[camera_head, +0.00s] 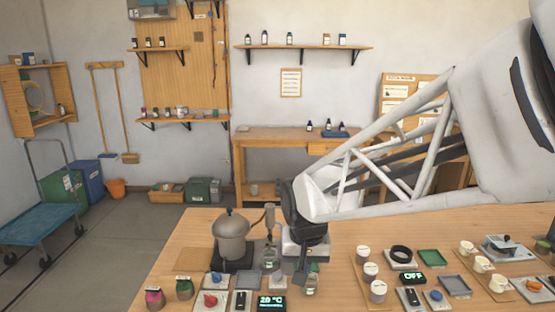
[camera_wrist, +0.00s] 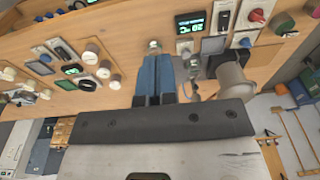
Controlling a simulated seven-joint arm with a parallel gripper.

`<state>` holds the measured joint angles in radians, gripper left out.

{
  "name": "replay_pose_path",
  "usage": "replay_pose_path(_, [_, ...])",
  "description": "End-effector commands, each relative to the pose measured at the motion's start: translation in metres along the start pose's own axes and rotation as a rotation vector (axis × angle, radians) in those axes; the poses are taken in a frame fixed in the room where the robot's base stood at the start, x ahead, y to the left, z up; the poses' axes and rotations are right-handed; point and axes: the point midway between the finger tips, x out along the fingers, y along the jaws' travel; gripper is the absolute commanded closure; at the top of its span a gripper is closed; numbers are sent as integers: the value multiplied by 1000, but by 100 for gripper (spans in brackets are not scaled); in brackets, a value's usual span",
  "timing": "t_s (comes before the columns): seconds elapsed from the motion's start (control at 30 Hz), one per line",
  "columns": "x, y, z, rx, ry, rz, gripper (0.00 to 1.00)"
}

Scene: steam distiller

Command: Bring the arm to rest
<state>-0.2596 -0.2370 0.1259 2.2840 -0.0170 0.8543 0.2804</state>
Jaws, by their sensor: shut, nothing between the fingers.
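My arm reaches in from the upper right of the head view, and my gripper (camera_head: 302,278) points down over the front of the table. In the wrist view my gripper's blue fingers (camera_wrist: 157,62) are together with nothing between them. A small glass jar (camera_head: 311,286) is close to the fingertips; it also shows just beyond them in the wrist view (camera_wrist: 154,46). I cannot tell whether they touch. The grey distiller pot (camera_head: 232,240) stands upright on a dark base to the left. Another glass jar (camera_head: 270,260) stands between pot and gripper, partly beside my wrist.
A display reading 20 °C (camera_head: 272,303) and a red-knobbed control (camera_head: 211,302) are at the front. White cups (camera_head: 369,270), a dark ring (camera_head: 400,254) and an OFF display (camera_head: 411,278) stand to the right.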

Motion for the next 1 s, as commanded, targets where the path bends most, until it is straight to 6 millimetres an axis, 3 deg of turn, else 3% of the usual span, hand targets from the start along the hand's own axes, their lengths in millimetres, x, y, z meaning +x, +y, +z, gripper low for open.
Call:
replay_pose_path(0.5, [-43, 81, 87, 7, 64, 6, 100])
replay_pose_path(0.8, [-55, 113, 141, 10, 99, 16, 100])
replay_pose_path(1.0, [-58, 126, 166, 9, 115, 23, 100])
